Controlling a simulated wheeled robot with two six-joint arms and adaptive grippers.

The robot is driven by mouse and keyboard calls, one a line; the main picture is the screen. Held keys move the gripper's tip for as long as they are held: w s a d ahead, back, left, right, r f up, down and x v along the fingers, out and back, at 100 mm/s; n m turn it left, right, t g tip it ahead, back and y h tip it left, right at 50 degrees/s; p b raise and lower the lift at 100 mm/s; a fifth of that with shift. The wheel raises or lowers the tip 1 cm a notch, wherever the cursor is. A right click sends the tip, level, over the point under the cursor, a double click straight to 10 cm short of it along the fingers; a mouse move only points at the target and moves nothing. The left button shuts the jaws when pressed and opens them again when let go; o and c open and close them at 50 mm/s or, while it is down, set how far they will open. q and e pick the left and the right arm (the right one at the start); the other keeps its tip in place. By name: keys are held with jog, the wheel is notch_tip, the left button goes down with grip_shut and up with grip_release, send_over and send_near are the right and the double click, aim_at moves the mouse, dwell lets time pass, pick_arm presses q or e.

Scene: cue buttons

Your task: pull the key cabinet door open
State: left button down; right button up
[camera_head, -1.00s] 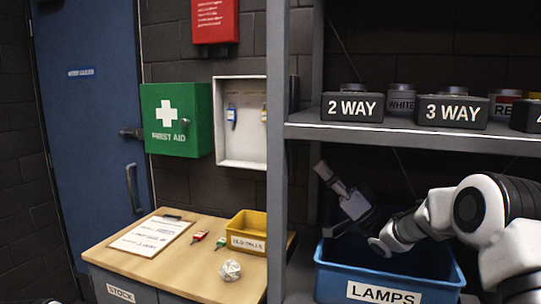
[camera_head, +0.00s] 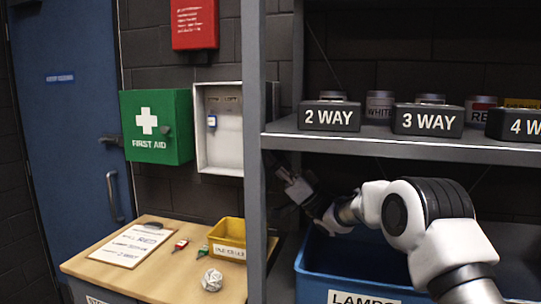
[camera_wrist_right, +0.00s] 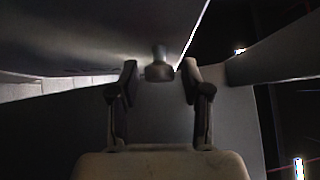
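The white key cabinet (camera_head: 199,128) hangs on the wall left of the shelf post, its front showing open with a key tag (camera_head: 212,121) inside. A dark grey edge (camera_head: 273,100) right of the post may be its door; the post hides the join. My right gripper (camera_head: 281,170) reaches under the shelf behind the post, its tips dim. In the right wrist view, the open fingers (camera_wrist_right: 158,76) stand either side of a small round knob (camera_wrist_right: 159,66) by a grey panel (camera_wrist_right: 80,35), with gaps on both sides. My left gripper is out of view.
The grey shelf post (camera_head: 254,190) and shelf edge (camera_head: 390,142) stand close around my right arm. A blue lamps bin (camera_head: 320,272) is below it. A green first aid box (camera_head: 150,150) hangs left of the cabinet, above a wooden worktop (camera_head: 170,270).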

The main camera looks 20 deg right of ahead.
grip_shut()
jog(key=shift+w+a+f, duration=0.1)
jog(key=shift+a, duration=0.2)
jog(key=a+m+t+h+b, duration=0.1)
jog(key=w+a+t+h, duration=0.1)
jog(key=a+t, duration=0.1)
jog(key=w+a+m+t+h+b, duration=0.1)
jog(key=t, duration=0.1)
jog(key=shift+w+a+m+b, duration=0.15)
jog(key=shift+a+m+b, duration=0.15)
jog(key=shift+a+b, duration=0.1)
jog(key=shift+o, duration=2.1)
grip_release()
